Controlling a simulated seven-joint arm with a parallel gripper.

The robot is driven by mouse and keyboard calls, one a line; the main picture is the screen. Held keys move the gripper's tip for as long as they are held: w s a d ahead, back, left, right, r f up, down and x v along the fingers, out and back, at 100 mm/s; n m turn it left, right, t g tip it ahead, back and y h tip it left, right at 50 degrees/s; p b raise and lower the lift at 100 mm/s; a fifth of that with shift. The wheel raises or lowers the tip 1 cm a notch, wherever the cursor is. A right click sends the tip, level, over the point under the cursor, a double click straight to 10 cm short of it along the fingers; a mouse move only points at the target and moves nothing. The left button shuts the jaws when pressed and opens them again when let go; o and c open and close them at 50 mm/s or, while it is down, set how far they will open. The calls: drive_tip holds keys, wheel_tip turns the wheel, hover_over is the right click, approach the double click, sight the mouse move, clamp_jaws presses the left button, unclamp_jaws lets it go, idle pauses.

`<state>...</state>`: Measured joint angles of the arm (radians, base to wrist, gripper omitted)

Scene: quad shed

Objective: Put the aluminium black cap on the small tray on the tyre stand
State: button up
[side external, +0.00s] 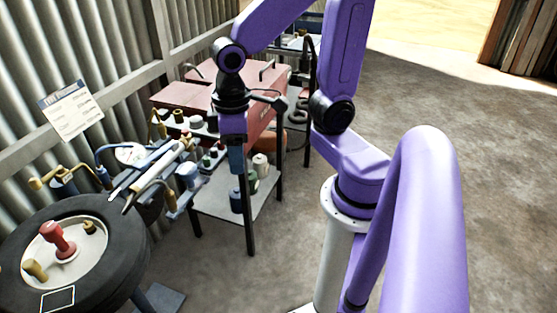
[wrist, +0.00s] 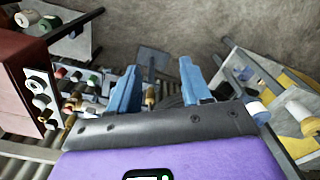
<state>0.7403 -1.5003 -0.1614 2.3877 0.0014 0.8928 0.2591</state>
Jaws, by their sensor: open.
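My gripper (side external: 236,160) points down in the side view, above the low shelf beside the red toolbox. In the wrist view its two blue fingers (wrist: 160,78) stand apart with nothing held between them. A small dark cap (side external: 178,116) sits in a row of caps along the toolbox edge; I cannot tell if it is the aluminium black one. The tyre (side external: 130,262) lies flat at the lower left. A pale round tray (side external: 95,268) in its middle bears a red knobbed piece (side external: 56,238) and brass pieces (side external: 88,227).
The red toolbox (side external: 180,96) stands on a dark-legged table. A shelf (side external: 208,200) below holds several cylinders. A rail with hoses and fittings (side external: 160,165) lies between the toolbox and tyre.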

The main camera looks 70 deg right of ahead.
drive_tip(key=s+n, duration=0.6)
drive_tip(key=s, duration=0.3)
drive_tip(key=shift+d+n, duration=0.2)
drive_tip(key=shift+n, duration=0.2)
